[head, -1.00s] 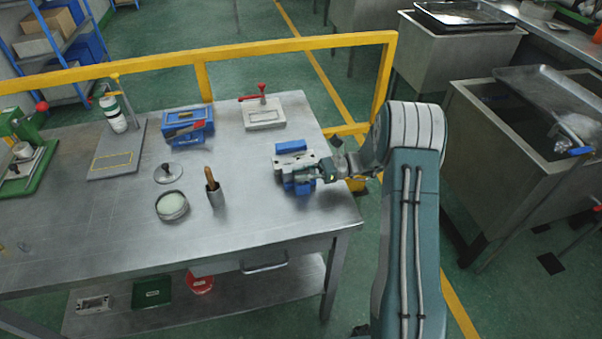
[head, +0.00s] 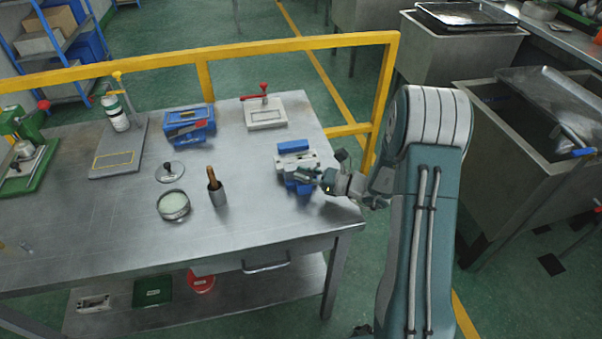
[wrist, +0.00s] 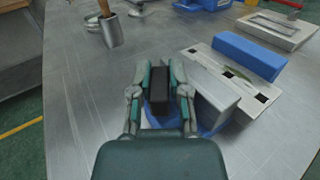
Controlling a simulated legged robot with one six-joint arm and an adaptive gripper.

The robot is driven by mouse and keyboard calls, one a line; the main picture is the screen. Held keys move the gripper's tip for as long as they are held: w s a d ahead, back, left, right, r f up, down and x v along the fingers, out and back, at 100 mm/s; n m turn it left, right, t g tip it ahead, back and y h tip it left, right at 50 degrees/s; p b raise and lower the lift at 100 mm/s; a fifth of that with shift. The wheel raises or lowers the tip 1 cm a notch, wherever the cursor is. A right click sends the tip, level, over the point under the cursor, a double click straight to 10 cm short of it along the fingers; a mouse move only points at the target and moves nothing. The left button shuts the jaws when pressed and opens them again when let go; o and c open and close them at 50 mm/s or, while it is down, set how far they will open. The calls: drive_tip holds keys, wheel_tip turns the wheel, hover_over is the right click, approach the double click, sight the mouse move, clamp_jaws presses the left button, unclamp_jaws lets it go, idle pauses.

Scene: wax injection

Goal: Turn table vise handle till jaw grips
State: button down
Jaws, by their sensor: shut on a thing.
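The table vise, blue with light grey jaws, sits near the table's right edge in the head view (head: 294,147). It is at the right in the wrist view (wrist: 250,55). My gripper (head: 308,174) is at the vise's near right side. In the wrist view its two fingers (wrist: 159,74) are shut on a dark, upright block-like piece (wrist: 158,92) beside the vise's grey body; it appears to be the vise handle. The fingers and my wrist hide its lower part. I cannot tell how far apart the jaws stand.
On the metal table (head: 110,230) stand a cup with a wooden-handled tool (head: 217,196), a round dish (head: 173,206), a blue box (head: 189,126) and a red-handled clamp plate (head: 265,112). A yellow rail (head: 270,47) runs behind. The table front is clear.

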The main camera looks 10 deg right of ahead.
sight(304, 172)
drive_tip(key=m+t+h, duration=0.4)
drive_tip(key=t+h, duration=0.1)
drive_tip(key=shift+d+m, duration=0.1)
drive_tip(key=shift+m, duration=0.2)
drive_tip(key=shift+s+d+m+t+h, duration=0.1)
drive_tip(key=shift+m+t+h, duration=0.55)
drive_tip(key=shift+m+h, duration=0.55)
drive_tip(key=shift+m+t+h, duration=0.65)
drive_tip(key=shift+m+h, duration=0.15)
drive_tip(key=shift+h, duration=0.8)
drive_tip(key=shift+r, duration=0.15)
drive_tip(key=c, duration=0.6)
unclamp_jaws()
drive_tip(key=r, duration=0.9)
drive_tip(key=shift+w+r, duration=0.2)
drive_tip(key=shift+r, duration=0.15)
